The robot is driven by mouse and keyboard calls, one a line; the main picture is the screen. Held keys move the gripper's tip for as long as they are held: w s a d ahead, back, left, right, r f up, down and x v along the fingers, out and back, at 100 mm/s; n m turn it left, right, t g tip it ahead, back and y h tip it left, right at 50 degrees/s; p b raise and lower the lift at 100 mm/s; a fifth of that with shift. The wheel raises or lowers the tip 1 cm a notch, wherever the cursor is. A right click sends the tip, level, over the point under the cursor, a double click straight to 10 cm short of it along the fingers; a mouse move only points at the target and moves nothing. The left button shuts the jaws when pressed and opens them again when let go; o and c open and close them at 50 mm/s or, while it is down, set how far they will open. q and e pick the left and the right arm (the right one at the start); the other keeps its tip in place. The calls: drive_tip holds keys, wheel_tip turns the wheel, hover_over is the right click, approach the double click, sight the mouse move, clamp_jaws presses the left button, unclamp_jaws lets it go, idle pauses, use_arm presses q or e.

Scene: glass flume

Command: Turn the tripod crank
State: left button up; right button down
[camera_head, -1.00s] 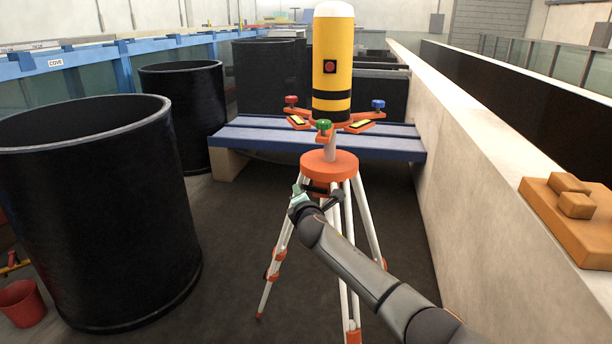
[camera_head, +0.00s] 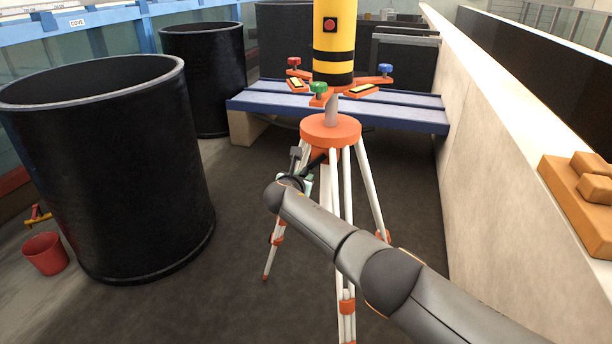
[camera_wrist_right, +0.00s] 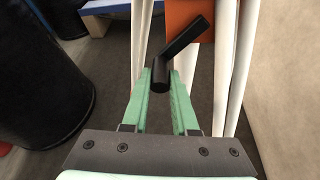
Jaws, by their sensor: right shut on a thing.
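The tripod (camera_head: 331,130) stands on the dark floor, with an orange head, white legs and orange clamps. The black crank (camera_wrist_right: 180,42) sticks out from the orange part below the head. My right gripper (camera_wrist_right: 160,88) has pale green fingers shut on the crank's handle end. In the head view my right gripper (camera_head: 304,180) is partly hidden behind my own arm at the tripod's left side. My left gripper is not in view.
A blue bench (camera_head: 270,101) is behind the tripod. Large black tubs (camera_head: 110,170) stand at left, with a red bucket (camera_head: 45,253) beside them. A pale wall (camera_head: 490,140) runs along the right, with orange blocks (camera_head: 585,195) on it.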

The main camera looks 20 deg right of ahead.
drive_tip(key=shift+s+d+f+n+g+h, duration=0.25)
drive_tip(key=shift+d+f+n+g+h, duration=0.2)
drive_tip(key=shift+n, duration=0.25)
drive_tip(key=shift+b, duration=0.3)
drive_tip(key=c, duration=0.7)
unclamp_jaws()
drive_tip(key=shift+r, duration=0.1)
drive_tip(key=shift+p+v, duration=2.65)
drive_tip(key=shift+v, duration=3.6)
